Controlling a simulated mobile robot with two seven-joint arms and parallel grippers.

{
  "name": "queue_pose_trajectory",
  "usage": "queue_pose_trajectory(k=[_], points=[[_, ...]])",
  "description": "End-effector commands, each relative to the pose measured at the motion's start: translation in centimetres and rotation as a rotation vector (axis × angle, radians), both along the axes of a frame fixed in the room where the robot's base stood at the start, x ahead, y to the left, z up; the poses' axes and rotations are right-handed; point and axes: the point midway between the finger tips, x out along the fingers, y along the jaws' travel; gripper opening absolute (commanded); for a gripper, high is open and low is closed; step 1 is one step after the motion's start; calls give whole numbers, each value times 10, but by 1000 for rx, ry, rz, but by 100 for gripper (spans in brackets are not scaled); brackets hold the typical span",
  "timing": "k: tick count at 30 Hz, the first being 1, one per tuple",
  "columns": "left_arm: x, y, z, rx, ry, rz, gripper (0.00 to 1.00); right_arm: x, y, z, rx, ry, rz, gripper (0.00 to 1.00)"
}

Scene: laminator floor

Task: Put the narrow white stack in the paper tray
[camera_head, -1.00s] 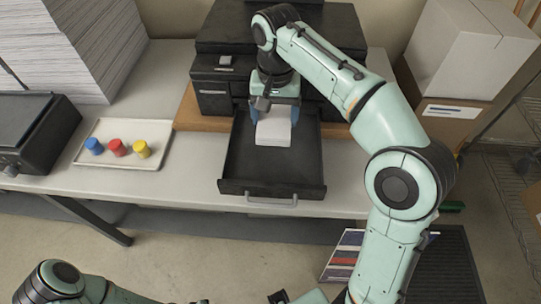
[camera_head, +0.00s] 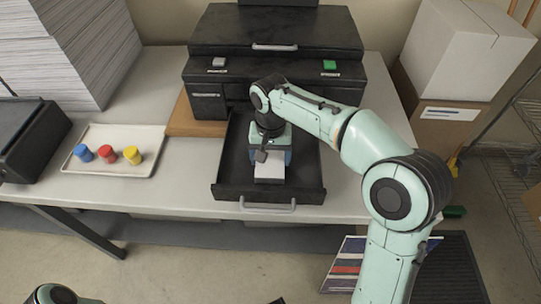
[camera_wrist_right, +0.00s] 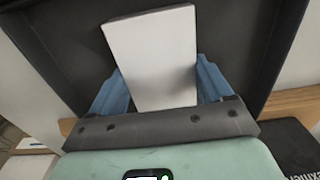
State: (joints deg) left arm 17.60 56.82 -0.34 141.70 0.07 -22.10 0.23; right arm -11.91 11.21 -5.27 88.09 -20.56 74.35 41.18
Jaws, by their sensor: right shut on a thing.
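The narrow white stack (camera_head: 269,170) is in my right gripper (camera_head: 271,160), over the open paper tray (camera_head: 309,170) of the black machine. In the right wrist view the white stack (camera_wrist_right: 152,58) sits between the two blue fingers of the right gripper (camera_wrist_right: 158,85). The dark tray (camera_wrist_right: 235,30) surrounds it there. The stack looks low inside the tray walls, but I cannot tell whether it touches the tray floor. My left gripper is not in view; only part of the left arm shows at the bottom left.
A white tray (camera_head: 78,168) with blue, red and yellow cups stands left of the machine (camera_head: 275,45). A tall paper pile (camera_head: 70,50) is at the back left. A white box (camera_head: 465,45) stands at the right. The table front left of the drawer is clear.

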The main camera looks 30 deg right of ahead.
Motion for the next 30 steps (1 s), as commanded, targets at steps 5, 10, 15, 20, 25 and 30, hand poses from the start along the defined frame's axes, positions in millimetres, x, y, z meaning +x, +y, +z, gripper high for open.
queue_pose_trajectory(k=[5,10,15,20,25,30], points=[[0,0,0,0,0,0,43,0,0,0,0,-1,0,39],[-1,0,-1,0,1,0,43,0,0,-3,0,0,0,100],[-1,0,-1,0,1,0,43,0,0,-3,0,0,0,100],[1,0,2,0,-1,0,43,1,0,4,0,-2,0,100],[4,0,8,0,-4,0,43,1,0,33,0,-5,0,100],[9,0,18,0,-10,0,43,1,0,72,1,-6,1,100]])
